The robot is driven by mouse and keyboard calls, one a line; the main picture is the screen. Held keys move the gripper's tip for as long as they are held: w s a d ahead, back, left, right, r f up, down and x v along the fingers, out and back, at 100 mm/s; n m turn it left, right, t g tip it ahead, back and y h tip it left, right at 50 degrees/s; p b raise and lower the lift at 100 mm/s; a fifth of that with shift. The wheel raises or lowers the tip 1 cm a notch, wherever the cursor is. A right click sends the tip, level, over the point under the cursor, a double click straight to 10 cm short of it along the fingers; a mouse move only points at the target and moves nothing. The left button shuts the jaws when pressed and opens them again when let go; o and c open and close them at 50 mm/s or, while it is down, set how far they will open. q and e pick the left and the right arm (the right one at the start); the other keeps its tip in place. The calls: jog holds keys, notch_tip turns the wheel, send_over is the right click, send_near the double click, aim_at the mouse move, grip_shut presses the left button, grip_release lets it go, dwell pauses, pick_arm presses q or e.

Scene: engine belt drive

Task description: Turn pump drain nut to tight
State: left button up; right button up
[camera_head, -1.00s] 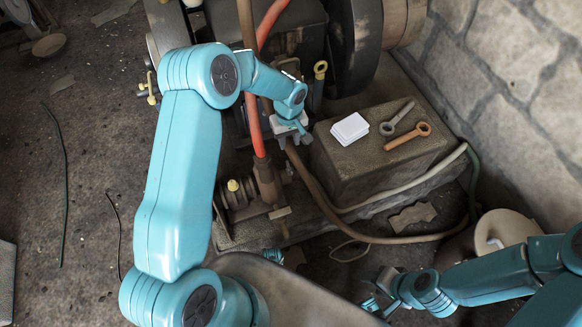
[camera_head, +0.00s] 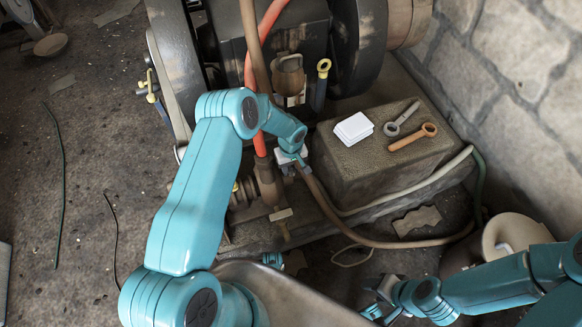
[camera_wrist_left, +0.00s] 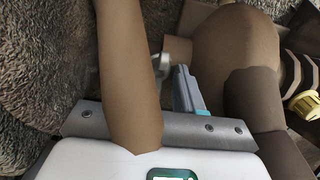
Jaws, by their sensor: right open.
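A yellow nut-like fitting (camera_wrist_left: 304,103) shows at the right edge of the left wrist view, beside a brown pump body (camera_wrist_left: 235,70). In the head view the brown fitting (camera_head: 267,185) stands below the red hose, with a small T-shaped handle (camera_head: 281,214) under it. I cannot tell which part is the drain nut. My left gripper (camera_head: 291,160) is just right of the brown fitting, beside the brown hose. In the wrist view a finger (camera_wrist_left: 183,90) shows and the hose (camera_wrist_left: 130,75) hides the rest. My right gripper (camera_head: 375,300) is open at the lower right.
A red hose (camera_head: 262,30) rises behind my left arm. A pale bucket (camera_head: 515,235) stands near my right arm.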

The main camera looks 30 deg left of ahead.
pick_arm(q)
grip_shut()
